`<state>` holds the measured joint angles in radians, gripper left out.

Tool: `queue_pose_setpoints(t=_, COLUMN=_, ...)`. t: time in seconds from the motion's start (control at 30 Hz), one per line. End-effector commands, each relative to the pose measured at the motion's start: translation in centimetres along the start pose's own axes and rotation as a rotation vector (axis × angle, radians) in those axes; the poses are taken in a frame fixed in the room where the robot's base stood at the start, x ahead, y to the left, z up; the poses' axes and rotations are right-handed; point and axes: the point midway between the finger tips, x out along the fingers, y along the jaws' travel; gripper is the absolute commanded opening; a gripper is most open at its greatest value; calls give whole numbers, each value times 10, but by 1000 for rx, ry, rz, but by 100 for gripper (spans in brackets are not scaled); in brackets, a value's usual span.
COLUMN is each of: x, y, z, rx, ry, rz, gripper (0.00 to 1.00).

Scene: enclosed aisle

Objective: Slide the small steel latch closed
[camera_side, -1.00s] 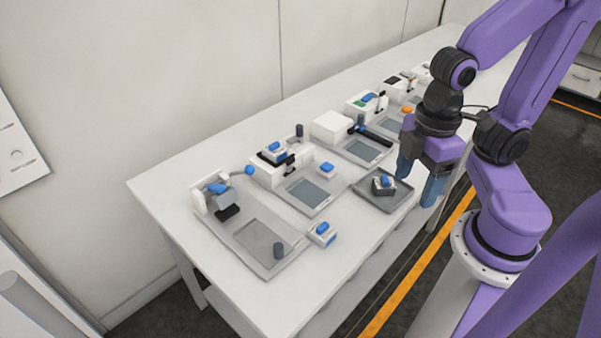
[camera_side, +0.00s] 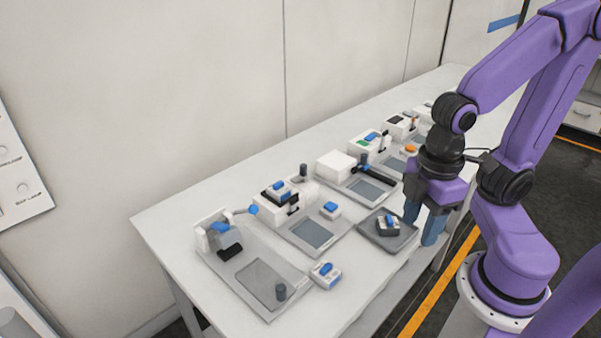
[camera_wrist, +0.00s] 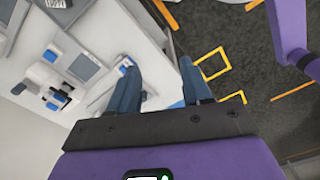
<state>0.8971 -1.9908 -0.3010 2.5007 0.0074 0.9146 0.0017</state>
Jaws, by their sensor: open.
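I cannot clearly pick out the small steel latch. Several small fixtures stand in a row on the white table, and their fine parts are too small to tell apart. One white fixture (camera_side: 334,166) has a black bar (camera_side: 374,178) beside it on a grey plate. Another fixture (camera_side: 272,200) carries a blue-topped block and black parts. My gripper (camera_side: 422,226) hangs fingers down beside the table's front edge, just right of a dark tray. It is open and empty. In the wrist view my gripper (camera_wrist: 158,65) shows its two fingers apart.
The dark tray (camera_side: 362,236) holds a grey block with a blue top (camera_side: 388,224). A nearer fixture (camera_side: 212,236) has a blue-knobbed lever. A white block with a blue top (camera_side: 325,274) sits near the front edge. The table's left end (camera_side: 170,222) is clear. A wall stands behind.

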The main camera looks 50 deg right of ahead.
Motion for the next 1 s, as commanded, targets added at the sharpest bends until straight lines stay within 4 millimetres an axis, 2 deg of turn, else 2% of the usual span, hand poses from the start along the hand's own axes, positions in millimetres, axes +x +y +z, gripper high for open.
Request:
queue_pose_setpoints(t=0.17, x=5, y=7, z=-4, rx=202, ry=-53, rz=-73, gripper=50)
queue_pose_setpoints(t=0.37, x=15, y=26, z=-20, rx=676, ry=-144, rz=-266, gripper=50)
queue_pose_setpoints(t=0.57, x=24, y=63, z=-42, rx=1163, ry=-194, rz=-494, gripper=50)
queue_pose_setpoints(t=0.67, x=28, y=91, z=-51, rx=1404, ry=-200, rz=-620, gripper=50)
queue_pose_setpoints(t=0.8, x=34, y=139, z=-57, rx=1731, ry=-184, rz=-814, gripper=50)
queue_pose_setpoints(t=0.87, x=37, y=164, z=-56, rx=1870, ry=-168, rz=-903, gripper=50)
queue_pose_setpoints(t=1.0, x=46, y=225, z=-42, rx=2178, ry=-103, rz=-1127, gripper=50)
